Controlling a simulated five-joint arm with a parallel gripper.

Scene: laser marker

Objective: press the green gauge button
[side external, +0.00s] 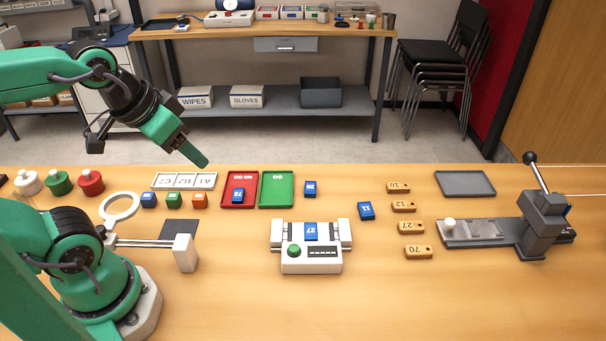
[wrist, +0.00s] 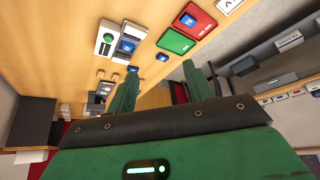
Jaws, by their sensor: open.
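The white gauge (side external: 311,266) stands at the middle of the table, with a round green button (side external: 294,250) on its front left and a dark display strip beside it. A blue block marked 27 (side external: 311,231) sits in the gauge between its white side posts. The gauge also shows at the upper left of the wrist view, with its green button (wrist: 107,38). My gripper (side external: 203,162) is in the air to the left of the gauge, above the far side of the table. In the wrist view my gripper (wrist: 160,82) has its fingers apart, with nothing between them.
A red tray (side external: 240,202) holding a blue block and an empty green tray (side external: 276,190) lie behind the gauge. A white post (side external: 185,253) stands left of it. Loose blue blocks, numbered tan tags (side external: 411,226) and a lever device (side external: 543,225) are to its right. The front table is clear.

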